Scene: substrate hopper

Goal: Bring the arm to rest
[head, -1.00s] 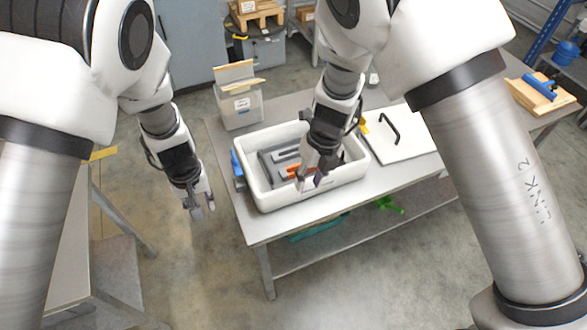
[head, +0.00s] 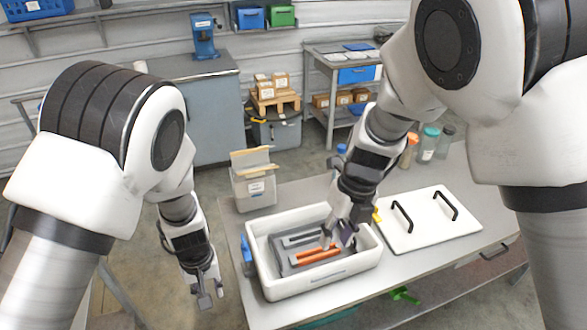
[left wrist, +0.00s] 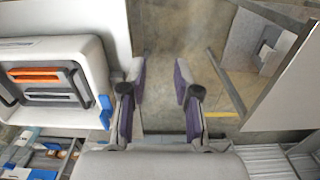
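My right gripper (head: 338,241) is over the right part of a white tub (head: 262,283). Its fingers look parted, with nothing seen between them. It hides part of the grey insert (head: 284,262) with an orange bar (head: 318,254) in the tub; whether it touches anything there I cannot tell. My left gripper (head: 208,293) hangs left of the tub, beyond the table's left edge. In the left wrist view its two fingers (left wrist: 160,92) stand apart, empty, with floor behind them.
A white lid (head: 425,228) with two black handles lies right of the tub. A grey bin (head: 254,188) stands behind it, and a blue item (head: 248,256) at its left side. Bottles (head: 429,143) stand at the back right. Floor is open left of the table (head: 405,268).

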